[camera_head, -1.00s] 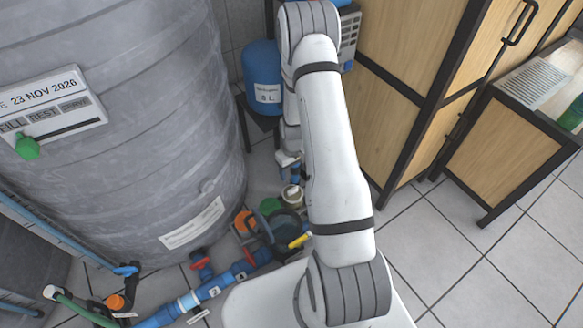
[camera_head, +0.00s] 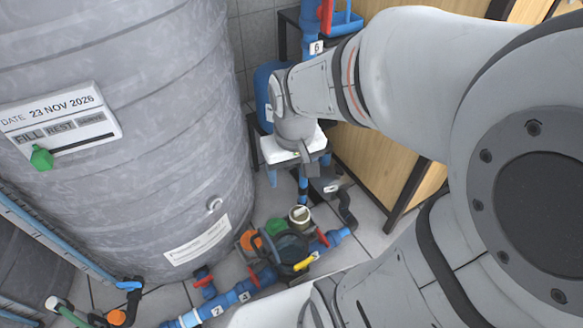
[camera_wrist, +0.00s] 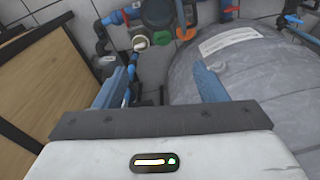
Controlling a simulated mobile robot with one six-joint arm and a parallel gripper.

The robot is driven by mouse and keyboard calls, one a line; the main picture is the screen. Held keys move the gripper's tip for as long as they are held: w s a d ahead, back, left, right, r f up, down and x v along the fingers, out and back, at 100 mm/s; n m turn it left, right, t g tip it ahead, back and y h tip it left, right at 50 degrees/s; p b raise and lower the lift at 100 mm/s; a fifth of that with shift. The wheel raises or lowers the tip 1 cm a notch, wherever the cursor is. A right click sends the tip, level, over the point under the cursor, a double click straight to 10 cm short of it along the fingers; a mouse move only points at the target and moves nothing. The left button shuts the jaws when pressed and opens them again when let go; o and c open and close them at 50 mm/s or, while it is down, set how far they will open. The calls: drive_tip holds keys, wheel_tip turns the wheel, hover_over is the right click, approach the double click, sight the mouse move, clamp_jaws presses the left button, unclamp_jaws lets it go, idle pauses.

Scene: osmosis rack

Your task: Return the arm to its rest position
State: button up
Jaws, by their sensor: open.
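My arm fills the right side of the head view, folded, with its large joint close to the camera. My gripper (camera_head: 292,170) hangs at the arm's end, left of the wooden cabinet and above the floor piping. In the wrist view my gripper (camera_wrist: 168,85) shows two blue fingers spread wide apart. Nothing is between the fingers except the view of the pipes and floor beyond. The fingertips are partly hidden in the head view.
A large grey tank (camera_head: 120,150) stands on the left with a date sign (camera_head: 60,120). Blue pipes with valves (camera_head: 235,295) run along the floor below. A blue vessel (camera_head: 263,90) and a wooden cabinet (camera_head: 375,165) stand behind my arm.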

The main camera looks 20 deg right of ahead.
drive_tip(key=shift+s+a+r, duration=0.1)
drive_tip(key=shift+s+r, duration=0.25)
drive_tip(key=shift+s, duration=0.5)
drive_tip(key=shift+s+a+r, duration=0.1)
drive_tip(key=shift+s+r, duration=0.25)
drive_tip(key=shift+s, duration=0.5)
